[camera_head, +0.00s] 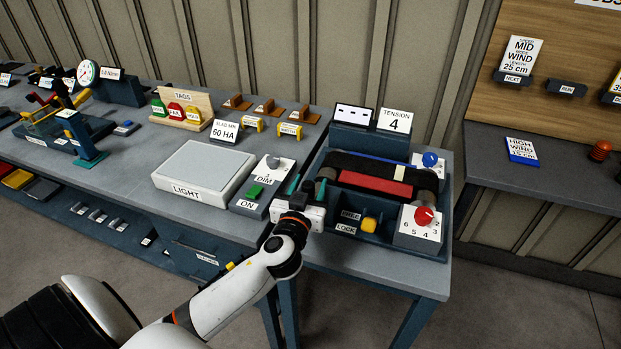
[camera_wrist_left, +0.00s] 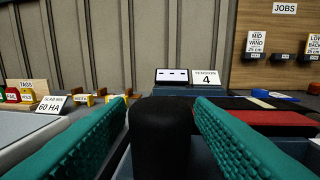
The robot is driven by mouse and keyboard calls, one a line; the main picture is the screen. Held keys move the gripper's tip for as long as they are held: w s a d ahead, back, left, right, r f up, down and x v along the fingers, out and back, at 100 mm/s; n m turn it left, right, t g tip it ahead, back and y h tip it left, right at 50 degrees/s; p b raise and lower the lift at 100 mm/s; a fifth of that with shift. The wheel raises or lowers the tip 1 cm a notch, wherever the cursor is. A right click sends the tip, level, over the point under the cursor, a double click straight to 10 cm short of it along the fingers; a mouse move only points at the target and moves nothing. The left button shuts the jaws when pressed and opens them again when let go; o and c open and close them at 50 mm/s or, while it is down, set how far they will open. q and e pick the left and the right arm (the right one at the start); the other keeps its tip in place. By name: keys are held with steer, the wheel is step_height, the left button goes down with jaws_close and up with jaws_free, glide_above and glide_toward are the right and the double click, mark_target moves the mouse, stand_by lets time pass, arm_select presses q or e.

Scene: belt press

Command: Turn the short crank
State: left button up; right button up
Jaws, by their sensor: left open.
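A black upright rounded grip (camera_wrist_left: 160,140), which looks like the handle of the short crank, stands between my left fingers in the left wrist view. In the head view a dark part of it (camera_head: 308,187) shows at the left end of the belt press (camera_head: 385,240). My left gripper (camera_head: 307,189) is open, with one teal finger on each side of the grip. It also shows in the wrist view (camera_wrist_left: 160,108). Narrow gaps seem to show beside the grip. The crank's arm and shaft are hidden. My right gripper is not in view.
The press carries a dark belt with a red patch (camera_head: 375,183), a red dial (camera_head: 424,216), a blue knob (camera_head: 430,159) and a yellow FREE/LOCK switch (camera_head: 370,225). A tension sign (camera_head: 394,120) reads 4. A dimmer box (camera_head: 265,180) and light panel (camera_head: 203,172) stand close on the left.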

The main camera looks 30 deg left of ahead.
arm_select(q)
steer(key=shift+w+a, duration=0.25)
steer(key=shift+w, duration=0.45)
steer(key=c, duration=1)
steer(key=shift+a+m+h, duration=0.1)
steer(key=shift+m+h, duration=0.3)
steer(key=shift+h, duration=0.2)
